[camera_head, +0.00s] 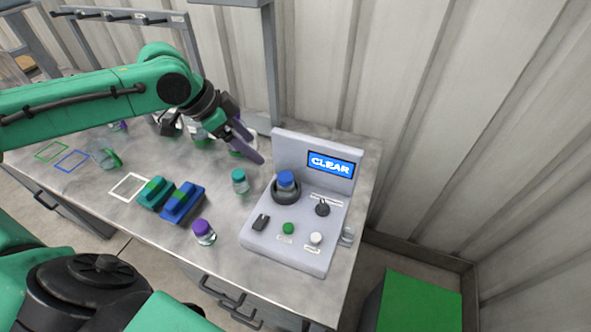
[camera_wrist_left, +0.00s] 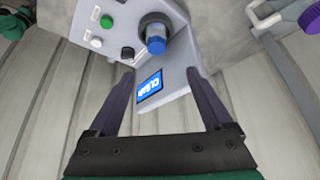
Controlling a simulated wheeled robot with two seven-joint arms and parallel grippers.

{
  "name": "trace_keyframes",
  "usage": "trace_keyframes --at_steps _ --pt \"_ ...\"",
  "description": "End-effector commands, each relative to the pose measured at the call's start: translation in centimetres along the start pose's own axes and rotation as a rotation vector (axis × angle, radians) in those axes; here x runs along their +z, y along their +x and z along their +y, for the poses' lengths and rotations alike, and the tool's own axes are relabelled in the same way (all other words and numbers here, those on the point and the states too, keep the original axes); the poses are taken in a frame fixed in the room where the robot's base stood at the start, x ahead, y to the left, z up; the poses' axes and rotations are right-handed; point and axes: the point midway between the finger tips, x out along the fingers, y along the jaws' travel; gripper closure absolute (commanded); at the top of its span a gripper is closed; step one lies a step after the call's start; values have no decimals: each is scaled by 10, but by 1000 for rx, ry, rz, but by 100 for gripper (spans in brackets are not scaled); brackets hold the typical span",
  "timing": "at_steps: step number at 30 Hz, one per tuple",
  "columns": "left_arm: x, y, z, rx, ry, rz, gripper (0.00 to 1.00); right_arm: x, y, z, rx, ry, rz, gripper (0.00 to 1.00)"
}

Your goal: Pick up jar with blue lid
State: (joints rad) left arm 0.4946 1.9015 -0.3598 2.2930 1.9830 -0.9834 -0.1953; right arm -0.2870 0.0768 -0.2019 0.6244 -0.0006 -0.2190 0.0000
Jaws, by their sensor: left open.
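The jar with the blue lid (camera_head: 286,181) stands upright in the dark round holder of the grey console on the table. It also shows in the left wrist view (camera_wrist_left: 156,41), beyond the fingertips and near the top middle. My left gripper (camera_head: 254,149) is open and empty, above the table to the upper left of the jar and apart from it. In the left wrist view its two fingers (camera_wrist_left: 160,82) are spread wide with the console between and beyond them. My right gripper is not in view.
The console (camera_head: 288,248) has a CLEAR screen (camera_head: 331,165), a lever and buttons. A teal-lid jar (camera_head: 240,181) and a purple-lid jar (camera_head: 204,232) stand to its left. Blue and green blocks (camera_head: 182,202) lie farther left. A wall stands behind. A green-topped box (camera_head: 420,305) is at lower right.

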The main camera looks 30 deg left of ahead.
Motion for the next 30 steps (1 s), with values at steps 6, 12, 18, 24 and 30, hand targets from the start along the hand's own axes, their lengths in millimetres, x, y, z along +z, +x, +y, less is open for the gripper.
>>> trace_keyframes --at_steps 6,12,18,24,30 --pt "0 38 2 12 -11 2 16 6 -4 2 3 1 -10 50" --pt "-2 73 2 8 -12 9 16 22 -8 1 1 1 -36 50" --pt "-1 91 1 3 -10 5 16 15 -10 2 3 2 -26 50" --pt "-3 120 5 7 -11 5 16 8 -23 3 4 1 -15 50" --pt "-1 143 4 1 -8 2 16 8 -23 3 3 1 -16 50"
